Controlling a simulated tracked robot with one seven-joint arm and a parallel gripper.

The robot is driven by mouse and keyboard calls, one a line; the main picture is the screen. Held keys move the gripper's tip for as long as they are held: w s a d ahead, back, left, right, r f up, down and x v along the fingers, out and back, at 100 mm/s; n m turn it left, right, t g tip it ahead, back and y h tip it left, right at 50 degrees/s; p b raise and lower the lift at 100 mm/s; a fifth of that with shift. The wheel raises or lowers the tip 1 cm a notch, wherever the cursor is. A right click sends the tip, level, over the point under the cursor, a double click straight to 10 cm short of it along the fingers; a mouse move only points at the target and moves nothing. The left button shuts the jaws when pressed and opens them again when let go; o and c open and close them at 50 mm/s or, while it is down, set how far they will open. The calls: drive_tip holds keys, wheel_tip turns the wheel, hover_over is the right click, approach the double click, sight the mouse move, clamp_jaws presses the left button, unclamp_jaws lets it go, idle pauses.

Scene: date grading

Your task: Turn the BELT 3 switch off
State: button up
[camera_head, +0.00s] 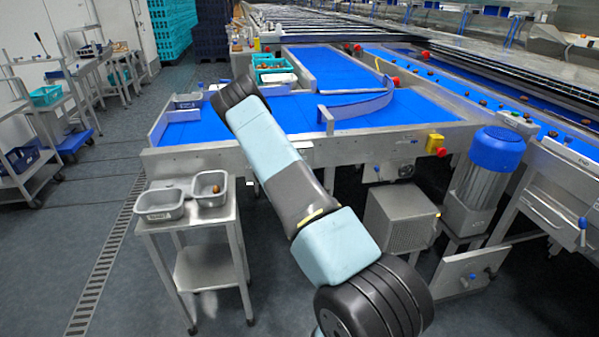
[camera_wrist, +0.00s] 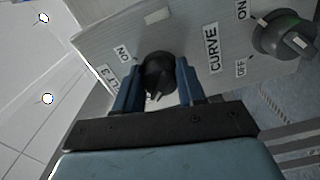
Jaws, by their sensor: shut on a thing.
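In the wrist view a black rotary switch (camera_wrist: 157,72) sits on a grey panel (camera_wrist: 105,40). Beside it are an "ON" label and a partly hidden label ending in "LT 3". My gripper (camera_wrist: 161,78) has its two blue fingers on either side of this knob, shut on it. A pale pointer mark shows on the knob's lower side in the picture, away from "ON". No "OFF" label shows for this switch. In the head view my arm hides the gripper and the switch.
A second black knob (camera_wrist: 285,38) stands to the right on the panel, near labels "CURVE", "ON" and "OFF". In the head view, a blue belt table (camera_head: 215,151) lies beyond my arm. A small steel stand (camera_head: 190,224) with grey tubs is at the left.

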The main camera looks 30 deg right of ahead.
drive_tip(key=shift+a+f, duration=0.15)
drive_tip(key=shift+a, duration=0.05)
drive_tip(key=o, duration=0.8)
drive_tip(key=shift+w, duration=0.1)
drive_tip(key=shift+o, duration=1.3)
drive_tip(key=shift+d, duration=0.1)
drive_tip(key=v, duration=1.4)
drive_tip(key=shift+w, duration=0.2)
